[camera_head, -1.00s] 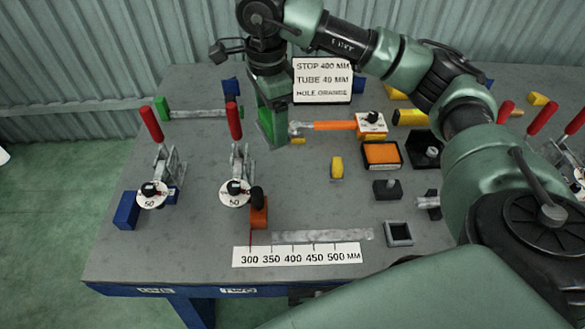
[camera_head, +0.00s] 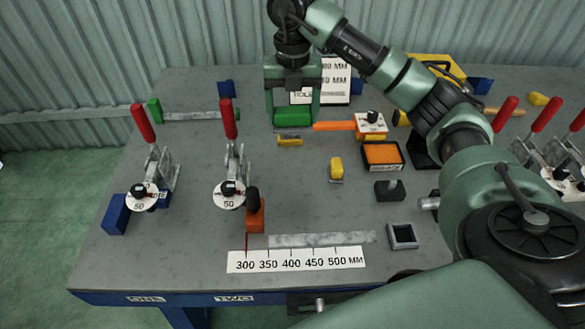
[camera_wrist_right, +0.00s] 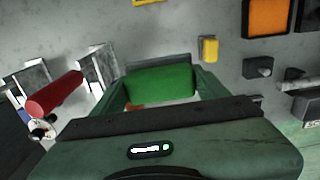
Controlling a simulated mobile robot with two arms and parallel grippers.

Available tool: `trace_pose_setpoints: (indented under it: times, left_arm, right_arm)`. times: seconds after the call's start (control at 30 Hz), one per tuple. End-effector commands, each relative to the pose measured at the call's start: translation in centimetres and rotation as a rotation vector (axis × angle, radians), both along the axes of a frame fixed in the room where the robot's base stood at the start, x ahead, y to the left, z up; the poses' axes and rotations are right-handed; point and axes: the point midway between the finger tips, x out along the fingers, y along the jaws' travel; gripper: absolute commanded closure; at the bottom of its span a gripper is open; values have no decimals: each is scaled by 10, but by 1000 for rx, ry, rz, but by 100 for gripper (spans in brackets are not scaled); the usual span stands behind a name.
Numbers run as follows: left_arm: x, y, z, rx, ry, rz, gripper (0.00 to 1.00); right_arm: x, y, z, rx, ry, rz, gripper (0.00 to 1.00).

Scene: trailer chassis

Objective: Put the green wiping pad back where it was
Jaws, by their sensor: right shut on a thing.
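The green wiping pad (camera_head: 293,116) is between the fingers of my right gripper (camera_head: 293,112), which is shut on it. The gripper points down at the back middle of the bench, in front of the white sign. In the right wrist view the pad (camera_wrist_right: 160,84) shows as a green block between the two fingers (camera_wrist_right: 160,88). I cannot tell whether the pad touches the bench top. My left gripper is not in view.
Two red-handled clamps (camera_head: 231,160) stand on the left. A yellow block (camera_head: 290,141) lies just in front of the pad, and an orange-handled tool (camera_head: 335,126) lies to its right. An orange pad in a black tray (camera_head: 382,154) is farther right. Bare bench lies to the left of the pad.

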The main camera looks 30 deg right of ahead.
Motion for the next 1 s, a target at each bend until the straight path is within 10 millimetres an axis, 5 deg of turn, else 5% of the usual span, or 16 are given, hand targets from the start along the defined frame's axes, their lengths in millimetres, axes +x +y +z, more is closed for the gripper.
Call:
trace_pose_setpoints:
  times: [0.4, 1.0]
  left_arm:
    - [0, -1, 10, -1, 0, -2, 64]
    - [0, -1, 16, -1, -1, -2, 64]
  right_arm:
    - [-1, 0, -106, 0, 4, 4, 64]
    - [0, 1, -167, -1, -1, 6, 64]
